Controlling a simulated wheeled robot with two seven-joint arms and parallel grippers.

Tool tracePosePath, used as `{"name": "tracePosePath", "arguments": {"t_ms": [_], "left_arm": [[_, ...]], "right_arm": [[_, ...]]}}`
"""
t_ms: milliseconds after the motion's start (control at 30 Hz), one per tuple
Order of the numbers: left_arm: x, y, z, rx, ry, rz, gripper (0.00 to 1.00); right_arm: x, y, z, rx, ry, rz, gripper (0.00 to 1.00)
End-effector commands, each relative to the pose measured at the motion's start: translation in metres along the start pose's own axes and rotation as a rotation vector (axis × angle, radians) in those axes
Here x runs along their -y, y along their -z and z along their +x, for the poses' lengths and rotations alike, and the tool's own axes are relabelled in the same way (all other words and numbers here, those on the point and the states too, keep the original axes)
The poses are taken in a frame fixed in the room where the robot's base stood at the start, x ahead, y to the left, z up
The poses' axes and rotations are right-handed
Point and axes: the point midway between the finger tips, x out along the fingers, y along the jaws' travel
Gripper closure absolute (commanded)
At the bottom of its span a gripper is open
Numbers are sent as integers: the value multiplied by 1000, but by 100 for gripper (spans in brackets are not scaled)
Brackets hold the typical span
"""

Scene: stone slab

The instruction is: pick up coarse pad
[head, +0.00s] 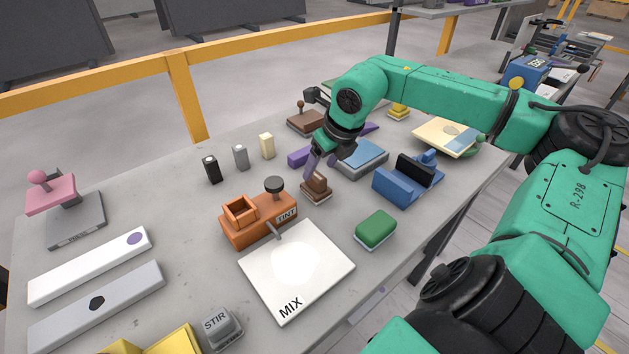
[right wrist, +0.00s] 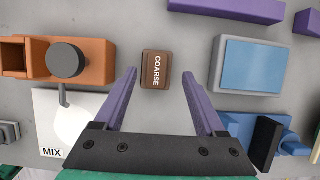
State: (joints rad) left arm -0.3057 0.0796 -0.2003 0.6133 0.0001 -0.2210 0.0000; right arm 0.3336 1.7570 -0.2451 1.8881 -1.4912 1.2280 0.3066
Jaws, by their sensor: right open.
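The coarse pad (right wrist: 147,80) is a small brown block labelled COARSE, lying on the grey slab in the right wrist view. It also shows in the head view (head: 317,191), right of the orange tint holder. My right gripper (right wrist: 160,76) is open and empty, with its purple fingers spread on either side of the pad's near end in the picture. In the head view the right gripper (head: 313,165) points down just above and behind the pad; I cannot tell the exact height gap. My left gripper is not in view.
The orange TINT holder (head: 240,234) with a dark knob stands left of the pad. A white MIX board (head: 322,272) and a green pad (head: 376,228) lie nearer. A blue-topped block (head: 362,158) and blue holder (head: 395,187) stand right. Bare slab surrounds the pad.

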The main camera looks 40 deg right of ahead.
Motion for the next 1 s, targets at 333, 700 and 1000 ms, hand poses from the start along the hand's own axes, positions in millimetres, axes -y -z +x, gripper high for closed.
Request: {"name": "tracePosePath", "arguments": {"t_ms": [333,700,1000], "left_arm": [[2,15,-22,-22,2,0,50],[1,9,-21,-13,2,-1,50],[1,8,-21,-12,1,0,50]], "right_arm": [[-5,1,45,-1,-3,3,28],[-4,1,45,-1,0,2,100],[-4,0,44,0,0,3,100]]}}
